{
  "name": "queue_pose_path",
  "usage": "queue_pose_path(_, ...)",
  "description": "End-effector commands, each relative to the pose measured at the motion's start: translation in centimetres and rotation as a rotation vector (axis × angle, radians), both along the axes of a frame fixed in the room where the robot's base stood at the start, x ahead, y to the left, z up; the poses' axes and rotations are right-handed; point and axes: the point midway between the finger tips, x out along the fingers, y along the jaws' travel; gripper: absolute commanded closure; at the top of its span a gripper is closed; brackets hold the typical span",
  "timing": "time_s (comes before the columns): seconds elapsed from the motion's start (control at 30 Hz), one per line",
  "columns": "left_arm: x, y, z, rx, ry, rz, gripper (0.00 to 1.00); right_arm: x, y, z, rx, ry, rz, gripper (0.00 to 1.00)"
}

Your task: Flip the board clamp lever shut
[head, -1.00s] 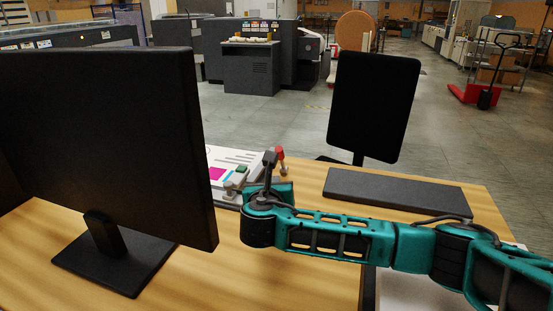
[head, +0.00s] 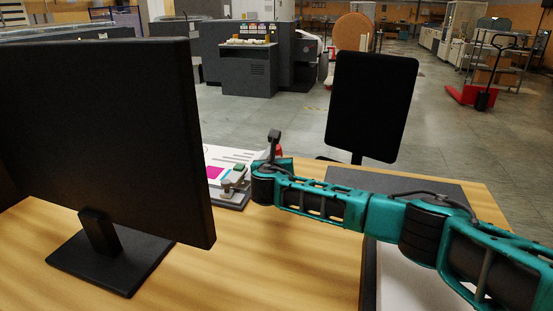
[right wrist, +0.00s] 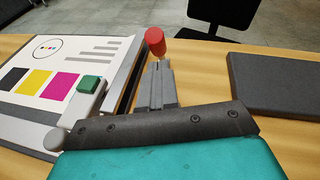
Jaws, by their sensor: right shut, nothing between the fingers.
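The red knob of the clamp lever (right wrist: 155,41) stands just beyond my right fingertips in the right wrist view. A sliver of it shows behind my wrist in the head view (head: 279,150). The lever's stem is mostly hidden behind the fingers. The board (right wrist: 120,75) carries a printed sheet with colour patches and has a metal strip along its right side; it also shows in the head view (head: 240,155). My right gripper (right wrist: 157,68) is shut and empty, close to the knob; I cannot tell whether they touch. My left gripper is out of view.
A pale fitting with a green block (right wrist: 88,84) sits on the board's near edge. A large monitor (head: 110,140) stands at left. A smaller screen (head: 372,105) and a dark keyboard-like slab (right wrist: 275,80) are to the right. Bare wooden desk (head: 290,260) lies in front.

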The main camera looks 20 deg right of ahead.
Motion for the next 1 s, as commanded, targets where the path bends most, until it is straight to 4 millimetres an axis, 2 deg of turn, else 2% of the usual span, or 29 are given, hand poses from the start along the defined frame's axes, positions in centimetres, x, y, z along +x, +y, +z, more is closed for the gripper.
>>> queue_pose_path(0.2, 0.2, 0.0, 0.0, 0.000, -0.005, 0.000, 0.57, 1.4, -0.4, 0.8, -0.002, 0.002, -0.001, 1.00)
queue_pose_path(0.67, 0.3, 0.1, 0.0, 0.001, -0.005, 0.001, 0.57, 1.7, -0.5, 0.9, -0.001, 0.003, 0.000, 1.00)
queue_pose_path(1.0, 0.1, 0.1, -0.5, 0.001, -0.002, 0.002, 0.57, 3.1, -1.2, 1.6, 0.000, 0.002, 0.000, 1.00)
